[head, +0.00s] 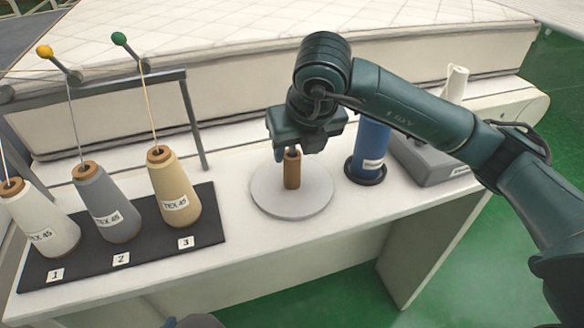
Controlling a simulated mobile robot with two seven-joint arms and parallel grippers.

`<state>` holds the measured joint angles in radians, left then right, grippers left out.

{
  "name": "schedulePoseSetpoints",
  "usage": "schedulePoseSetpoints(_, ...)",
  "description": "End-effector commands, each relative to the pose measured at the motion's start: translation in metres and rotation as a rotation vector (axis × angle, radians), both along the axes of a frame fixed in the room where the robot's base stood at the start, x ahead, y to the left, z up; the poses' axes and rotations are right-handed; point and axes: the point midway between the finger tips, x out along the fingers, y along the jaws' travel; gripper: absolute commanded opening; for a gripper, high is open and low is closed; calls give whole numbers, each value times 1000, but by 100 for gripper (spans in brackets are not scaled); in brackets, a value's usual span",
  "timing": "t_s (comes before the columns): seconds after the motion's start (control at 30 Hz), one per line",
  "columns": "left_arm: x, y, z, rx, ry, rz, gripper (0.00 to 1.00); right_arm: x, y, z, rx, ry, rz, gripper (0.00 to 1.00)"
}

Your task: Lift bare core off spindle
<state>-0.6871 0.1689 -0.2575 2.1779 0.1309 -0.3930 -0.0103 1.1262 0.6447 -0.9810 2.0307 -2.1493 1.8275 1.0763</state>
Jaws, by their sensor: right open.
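The bare core (291,172) is a short brown tube standing upright on a round light grey plate (318,196) on the white table. I cannot make out the spindle itself; the core hides it. My right gripper (298,150) is open and points down at the top of the core, with its fingers around or just above the upper end. I cannot tell whether they touch it. My left gripper is not in view.
Three yarn cones, white (45,225), grey (107,205) and tan (172,190), stand on a black mat (215,225) at left, under a thread rack (195,120). A blue spool (370,145) and a grey box (425,160) stand right. A mattress (220,40) lies behind.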

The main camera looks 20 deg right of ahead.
Motion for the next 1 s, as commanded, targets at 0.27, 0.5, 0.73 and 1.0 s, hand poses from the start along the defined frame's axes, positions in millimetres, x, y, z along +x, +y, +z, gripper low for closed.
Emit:
schedulePoseSetpoints(0.27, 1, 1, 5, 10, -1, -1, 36, 11, 6, -35, -1, 4, 0, 52)
schedulePoseSetpoints(0.5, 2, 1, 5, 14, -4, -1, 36, 17, 6, -50, 0, 0, 0, 52)
schedulePoseSetpoints(0.73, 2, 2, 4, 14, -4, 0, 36, 17, 6, -49, 1, 0, 1, 46)
schedulePoseSetpoints(1.0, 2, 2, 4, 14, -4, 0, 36, 17, 6, -49, 1, 0, 1, 24)
